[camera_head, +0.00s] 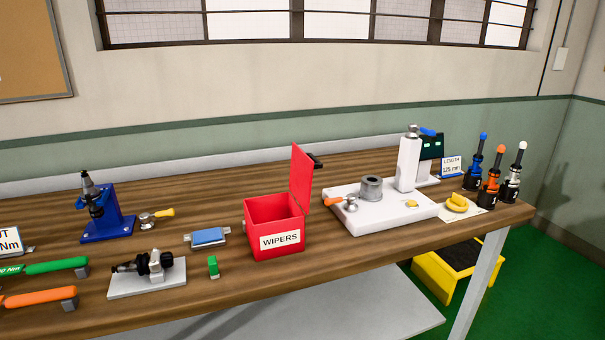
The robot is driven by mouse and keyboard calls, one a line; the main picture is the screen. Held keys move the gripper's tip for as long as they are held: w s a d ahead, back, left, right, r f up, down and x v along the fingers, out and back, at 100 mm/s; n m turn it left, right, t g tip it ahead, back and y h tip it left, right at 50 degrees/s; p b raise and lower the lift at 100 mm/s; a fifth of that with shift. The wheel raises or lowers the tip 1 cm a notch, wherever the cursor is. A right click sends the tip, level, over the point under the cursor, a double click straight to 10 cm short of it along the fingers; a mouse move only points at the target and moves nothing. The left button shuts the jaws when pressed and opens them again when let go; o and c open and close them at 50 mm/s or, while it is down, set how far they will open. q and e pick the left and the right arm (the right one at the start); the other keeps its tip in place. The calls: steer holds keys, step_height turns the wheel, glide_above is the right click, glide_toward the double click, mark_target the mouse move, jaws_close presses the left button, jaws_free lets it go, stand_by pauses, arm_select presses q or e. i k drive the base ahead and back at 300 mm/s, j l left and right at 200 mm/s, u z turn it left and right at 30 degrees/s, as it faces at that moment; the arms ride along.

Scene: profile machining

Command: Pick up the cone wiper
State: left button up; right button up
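No thing here is labelled as the cone wiper, and I cannot tell for sure which it is. A small green upright piece (213,267) stands on the wooden bench, left of the red box. The red box (274,240) is labelled WIPERS and its lid (301,180) stands open; its contents are hidden. A blue-topped pad or block (208,237) lies behind the green piece. A metal piece with a yellow handle (157,217) lies further left. Neither of my grippers shows in this view.
The bench (340,253) also holds a blue stand with a black tool (107,225), a grey fixture with a tool (147,283), green and orange wrenches at left, a white measuring device (380,211) and several toolholders at right. A yellow step (448,275) is on the floor.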

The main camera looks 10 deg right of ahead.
mark_target(213, 266)
steer(key=l+u, duration=0.25)
steer(key=l, duration=0.35)
steer(key=l+u, duration=0.2)
steer(key=l, duration=0.4)
steer(key=l+u, duration=0.25)
steer(key=l, duration=0.35)
steer(key=k+l+u, duration=0.2)
steer(key=l, duration=0.35)
steer(key=i, duration=0.1)
